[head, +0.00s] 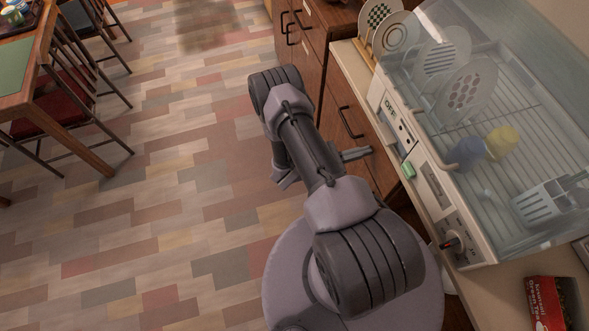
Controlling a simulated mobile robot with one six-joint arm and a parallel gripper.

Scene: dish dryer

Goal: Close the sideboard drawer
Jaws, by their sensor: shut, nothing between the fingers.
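The brown wooden sideboard (318,62) runs along the right side under the counter, with dark bar handles on its fronts. One handle (350,122) shows on the front beside my arm, and two more sit farther up. I cannot tell from this view which drawer stands out or by how much. My gripper (357,154) is partly hidden behind my forearm. Its grey tip shows to the right of the forearm, pointing right towards the wooden front below the handle. It is shut and empty. I cannot tell whether it touches the front.
A dish dryer (440,205) with a clear cover, plates and cups stands on the counter (345,62). A red tea box (555,303) lies at the lower right. A table (40,70) and chairs stand at upper left. The tiled floor between is clear.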

